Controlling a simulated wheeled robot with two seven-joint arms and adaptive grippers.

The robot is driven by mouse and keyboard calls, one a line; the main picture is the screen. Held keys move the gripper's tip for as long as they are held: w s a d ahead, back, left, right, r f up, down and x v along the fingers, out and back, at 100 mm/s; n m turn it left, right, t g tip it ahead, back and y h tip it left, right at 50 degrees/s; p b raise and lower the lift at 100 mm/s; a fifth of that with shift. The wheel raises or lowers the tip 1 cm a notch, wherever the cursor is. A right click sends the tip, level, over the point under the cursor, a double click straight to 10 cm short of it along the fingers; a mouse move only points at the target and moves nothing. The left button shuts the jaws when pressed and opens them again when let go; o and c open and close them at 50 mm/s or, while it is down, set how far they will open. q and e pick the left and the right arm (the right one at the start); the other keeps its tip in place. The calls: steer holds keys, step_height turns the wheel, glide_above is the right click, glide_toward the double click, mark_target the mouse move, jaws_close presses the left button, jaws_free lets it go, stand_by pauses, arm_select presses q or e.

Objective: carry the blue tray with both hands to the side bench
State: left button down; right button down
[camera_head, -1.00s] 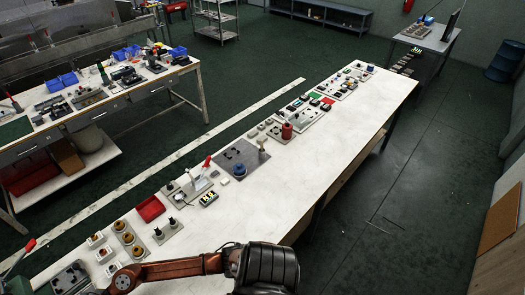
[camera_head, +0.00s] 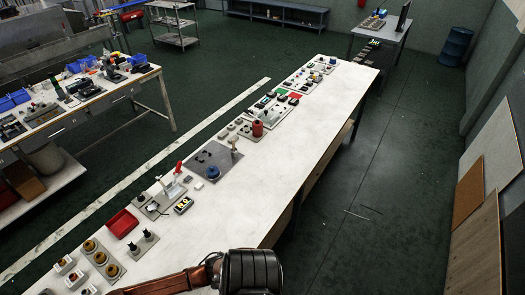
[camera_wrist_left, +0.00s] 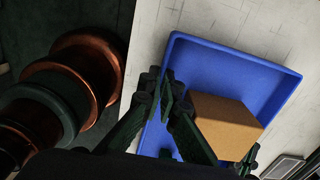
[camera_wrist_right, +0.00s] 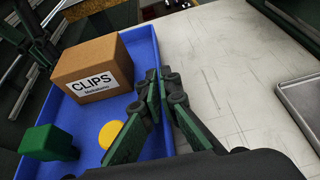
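The blue tray (camera_wrist_left: 225,60) shows in both wrist views, also in the right wrist view (camera_wrist_right: 143,50); the head view does not show it. In it are a brown cardboard box (camera_wrist_right: 93,68) labelled CLIPS, a green block (camera_wrist_right: 48,142) and a yellow round piece (camera_wrist_right: 112,133). My left gripper (camera_wrist_left: 160,85) is closed on one side wall of the tray. My right gripper (camera_wrist_right: 160,82) is closed on the opposite wall. Whether the tray touches the pale surface beneath is not clear. The box also shows in the left wrist view (camera_wrist_left: 225,120).
A long white bench (camera_head: 290,165) carries a red tray (camera_head: 122,222), knobs and switch panels. Another workbench (camera_head: 80,105) stands at left, a table (camera_head: 380,32) at the far end. Boards (camera_head: 490,165) lean on the right wall. Floor right of the bench is mostly clear.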

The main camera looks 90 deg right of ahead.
arm_select(q)
steer(key=c, duration=2.7)
jaws_free()
steer(key=shift+f, duration=0.4)
arm_select(e)
steer(key=c, duration=2.7)
jaws_free()
steer(key=shift+f, duration=0.4)
arm_select(q)
steer(key=shift+o, duration=0.9)
steer(key=shift+r, duration=0.15)
arm_select(e)
steer(key=shift+o, duration=0.9)
steer(key=shift+r, duration=0.15)
arm_select(q)
steer(key=o, duration=0.4)
steer(key=shift+c, duration=0.2)
arm_select(e)
steer(key=o, duration=0.4)
steer(key=shift+c, duration=0.2)
arm_select(q)
steer(key=shift+r, duration=0.1)
